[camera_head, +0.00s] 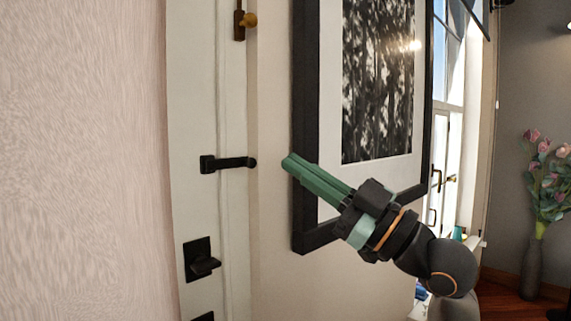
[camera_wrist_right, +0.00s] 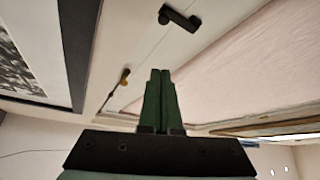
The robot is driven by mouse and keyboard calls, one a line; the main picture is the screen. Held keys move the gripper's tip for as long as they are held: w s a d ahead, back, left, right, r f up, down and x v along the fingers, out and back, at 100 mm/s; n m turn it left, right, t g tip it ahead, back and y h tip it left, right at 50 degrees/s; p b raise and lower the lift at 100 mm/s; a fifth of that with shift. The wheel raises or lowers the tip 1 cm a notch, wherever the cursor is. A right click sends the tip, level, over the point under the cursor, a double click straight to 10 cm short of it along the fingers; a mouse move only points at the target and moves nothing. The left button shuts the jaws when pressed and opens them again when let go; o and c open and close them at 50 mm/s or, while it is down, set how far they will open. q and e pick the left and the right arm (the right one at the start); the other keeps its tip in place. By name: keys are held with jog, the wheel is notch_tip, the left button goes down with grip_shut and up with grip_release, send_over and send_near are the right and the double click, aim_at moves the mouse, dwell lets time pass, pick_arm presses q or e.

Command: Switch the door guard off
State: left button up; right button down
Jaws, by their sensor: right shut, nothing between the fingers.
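The white door (camera_head: 197,120) shows a black lever-like fitting (camera_head: 228,163) at mid height. A brown fitting with a brass knob (camera_head: 250,19) is at the top edge of the head view, on the door's right side. Which of these is the door guard, I cannot tell for sure. My right gripper (camera_head: 287,162), green-fingered, is shut and empty, its tips just right of the lever's end and apart from it in the picture. In the wrist view, the gripper (camera_wrist_right: 160,72) points between the black fitting (camera_wrist_right: 180,18) and the brass-knobbed one (camera_wrist_right: 123,78). My left gripper is out of view.
A framed picture (camera_head: 304,120) hangs right behind my right gripper. A black door handle or latch (camera_head: 199,260) sits lower on the door. A pink-beige wall (camera_head: 80,160) fills the left. A window (camera_head: 448,110) and a flower vase (camera_head: 532,265) stand at the right.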

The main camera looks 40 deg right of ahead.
aim_at(259, 160)
jog(key=shift+y, duration=0.3)
jog(key=p+x, duration=0.3)
jog(key=x, duration=0.6)
jog(key=shift+r+p, duration=0.15)
jog(key=shift+p, duration=0.25)
jog(key=f, duration=0.1)
jog(key=d+f, duration=0.1)
jog(key=w+f+b, duration=0.1)
jog(key=shift+d+f, duration=0.1)
jog(key=shift+d, duration=0.05)
jog(key=shift+w+d+f, duration=0.1)
jog(key=shift+d+f, duration=0.05)
jog(key=shift+f, duration=0.15)
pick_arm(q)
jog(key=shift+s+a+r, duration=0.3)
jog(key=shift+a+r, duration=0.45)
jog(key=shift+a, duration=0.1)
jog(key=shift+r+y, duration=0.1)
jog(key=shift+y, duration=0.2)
pick_arm(e)
jog(key=shift+w+f, duration=0.1)
